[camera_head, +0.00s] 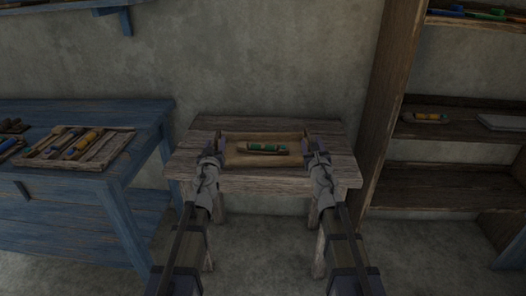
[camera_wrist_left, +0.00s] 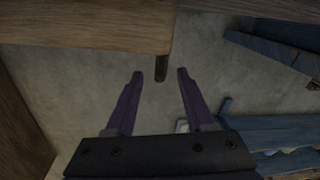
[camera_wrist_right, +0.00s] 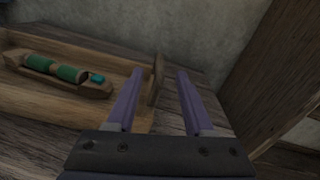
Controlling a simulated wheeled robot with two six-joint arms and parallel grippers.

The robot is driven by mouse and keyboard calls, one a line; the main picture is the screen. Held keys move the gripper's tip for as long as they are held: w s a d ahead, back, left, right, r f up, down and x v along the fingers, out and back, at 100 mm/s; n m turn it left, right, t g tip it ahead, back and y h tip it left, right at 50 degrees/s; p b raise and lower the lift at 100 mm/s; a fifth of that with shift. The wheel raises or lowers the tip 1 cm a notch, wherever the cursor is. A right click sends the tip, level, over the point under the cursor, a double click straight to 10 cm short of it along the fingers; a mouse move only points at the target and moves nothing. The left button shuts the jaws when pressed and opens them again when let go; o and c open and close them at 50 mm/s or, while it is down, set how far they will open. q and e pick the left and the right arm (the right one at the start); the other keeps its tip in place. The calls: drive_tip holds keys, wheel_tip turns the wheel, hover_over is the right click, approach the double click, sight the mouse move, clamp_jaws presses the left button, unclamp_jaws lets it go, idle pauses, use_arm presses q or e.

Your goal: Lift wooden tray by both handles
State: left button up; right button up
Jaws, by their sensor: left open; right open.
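The wooden tray (camera_head: 236,159) lies on a small wooden table, with a shuttle holding green spools (camera_head: 267,149) inside it. My left gripper (camera_head: 214,149) is at the tray's left end, and my right gripper (camera_head: 313,147) is at its right end. In the right wrist view, the open fingers (camera_wrist_right: 158,72) stand either side of the tray's upright right handle (camera_wrist_right: 156,80); contact is not clear. In the left wrist view, the open fingers (camera_wrist_left: 160,73) have a dark upright piece between their tips. I cannot tell if it is the left handle or a table leg.
The small table (camera_head: 200,128) has bare top around the tray. A blue table (camera_head: 120,112) with another tray (camera_head: 95,155) of spools stands at left. A wooden shelf unit (camera_head: 388,100) rises close on the right. A plaster wall (camera_head: 260,60) is behind.

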sight(217, 135)
use_arm(q)
drive_tip(key=w, duration=0.5)
drive_tip(key=shift+w+a, duration=0.1)
drive_tip(key=shift+w, duration=0.25)
use_arm(e)
drive_tip(key=w, duration=0.5)
drive_tip(key=shift+w, duration=0.35)
use_arm(q)
clamp_jaws()
use_arm(e)
clamp_jaws()
use_arm(q)
drive_tip(key=shift+a, duration=0.1)
use_arm(e)
drive_tip(key=shift+s, duration=0.1)
